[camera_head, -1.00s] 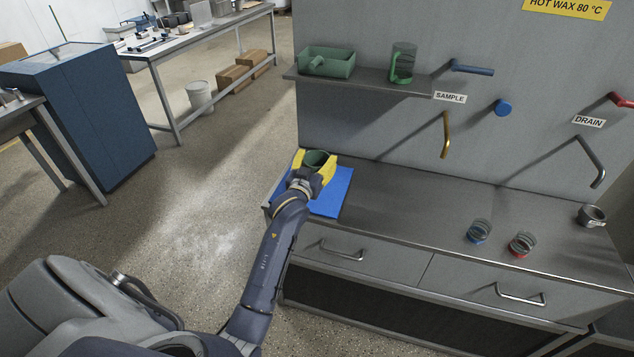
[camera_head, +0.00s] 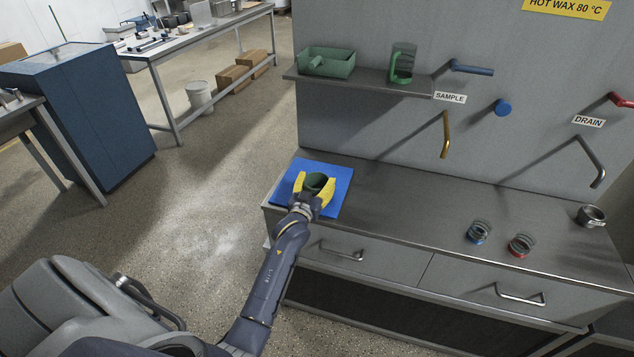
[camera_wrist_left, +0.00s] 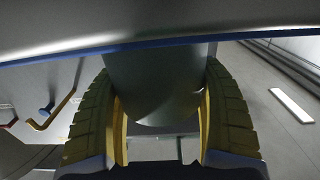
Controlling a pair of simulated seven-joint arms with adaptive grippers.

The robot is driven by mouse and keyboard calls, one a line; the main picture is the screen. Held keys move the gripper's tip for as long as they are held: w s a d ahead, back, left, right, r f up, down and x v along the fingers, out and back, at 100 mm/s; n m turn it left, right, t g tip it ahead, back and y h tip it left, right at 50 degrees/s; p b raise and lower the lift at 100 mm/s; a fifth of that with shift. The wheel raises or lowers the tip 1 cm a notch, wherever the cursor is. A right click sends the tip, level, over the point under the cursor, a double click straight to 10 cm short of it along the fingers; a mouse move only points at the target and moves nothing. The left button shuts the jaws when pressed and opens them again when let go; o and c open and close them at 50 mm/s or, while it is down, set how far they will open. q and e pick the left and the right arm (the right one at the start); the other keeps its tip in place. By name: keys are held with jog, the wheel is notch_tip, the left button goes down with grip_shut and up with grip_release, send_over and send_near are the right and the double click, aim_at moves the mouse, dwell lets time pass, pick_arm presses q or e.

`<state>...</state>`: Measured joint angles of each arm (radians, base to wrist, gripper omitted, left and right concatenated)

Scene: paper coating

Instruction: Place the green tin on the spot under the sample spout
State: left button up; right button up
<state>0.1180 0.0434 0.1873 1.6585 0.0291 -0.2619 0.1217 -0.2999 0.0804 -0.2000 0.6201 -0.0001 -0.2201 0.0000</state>
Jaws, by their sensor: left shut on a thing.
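The green tin (camera_head: 316,182) is between the yellow fingers of my left gripper (camera_head: 315,188), which is shut on it, over the blue mat (camera_head: 338,180) at the left end of the counter. In the left wrist view the tin (camera_wrist_left: 155,85) fills the space between the two fingers. I cannot tell whether the tin touches the mat. The sample spout (camera_head: 446,134) is the brass pipe below the SAMPLE label (camera_head: 450,97), to the right of the tin. My right gripper is not in view.
A shelf (camera_head: 375,89) above the counter holds a green tray (camera_head: 326,62) and a green holder (camera_head: 403,66). A blue-based jar (camera_head: 477,232), a red-based jar (camera_head: 521,244) and a metal cup (camera_head: 591,215) stand to the right. The counter under the sample spout is clear.

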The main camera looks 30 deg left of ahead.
pick_arm(q)
jog(key=shift+f, duration=0.1)
jog(key=o, duration=1.4)
jog(key=shift+c, duration=0.2)
